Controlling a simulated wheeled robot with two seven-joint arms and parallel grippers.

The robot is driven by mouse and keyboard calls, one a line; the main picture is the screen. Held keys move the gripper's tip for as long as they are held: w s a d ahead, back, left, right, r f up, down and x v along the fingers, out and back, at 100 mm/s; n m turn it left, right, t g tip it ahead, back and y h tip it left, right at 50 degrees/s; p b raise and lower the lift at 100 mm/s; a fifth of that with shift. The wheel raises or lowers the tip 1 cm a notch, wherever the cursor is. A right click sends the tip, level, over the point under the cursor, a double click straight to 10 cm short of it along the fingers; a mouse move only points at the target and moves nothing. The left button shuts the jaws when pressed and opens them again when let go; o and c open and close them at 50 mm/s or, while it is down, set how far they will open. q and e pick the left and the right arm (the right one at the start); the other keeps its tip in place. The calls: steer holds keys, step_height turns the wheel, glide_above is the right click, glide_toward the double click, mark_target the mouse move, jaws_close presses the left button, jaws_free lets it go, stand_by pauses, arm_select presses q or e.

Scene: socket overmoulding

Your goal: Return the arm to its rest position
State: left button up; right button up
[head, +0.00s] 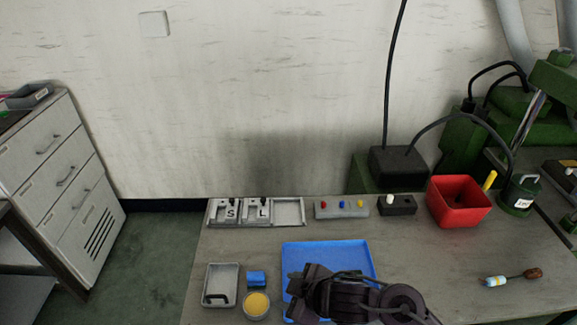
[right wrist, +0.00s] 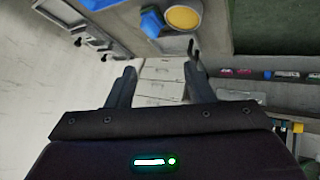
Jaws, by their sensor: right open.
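My right gripper (head: 296,292) reaches in over the blue tray (head: 325,249) at the front of the workbench, pointing left. In the right wrist view its two fingers (right wrist: 160,70) are spread apart with nothing between them. The rest of my right arm covers the lower part of the tray. My left gripper is in neither view.
Left of the blue tray are a yellow round dish (head: 256,304), a blue block (head: 257,279) and a grey metal tray (head: 221,272). Behind are S and L holders (head: 245,213), a button box (head: 342,210) and a red bin (head: 459,209). A brown-ended tool (head: 512,278) lies right.

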steer(key=s+d+r+m+g+h, duration=0.1)
steer(key=s+d+m+h, duration=0.2)
steer(key=s+d+m, duration=0.5)
steer(key=s+d+m+g+h, duration=0.1)
steer(key=s+d+m+h, duration=0.3)
steer(key=d, duration=0.7)
step_height(320, 180, down, 34)
steer(key=s+g+y+b, duration=0.1)
steer(key=g+b, duration=0.1)
steer(key=b, duration=0.1)
steer(key=s+d+f+b, duration=0.1)
steer(key=s+f, duration=0.8)
steer(key=s+d+f+g+b, duration=0.1)
steer(key=s+d+f, duration=0.1)
steer(key=s+f, duration=0.8)
steer(key=shift+d, duration=0.3)
steer(key=shift+s, duration=0.1)
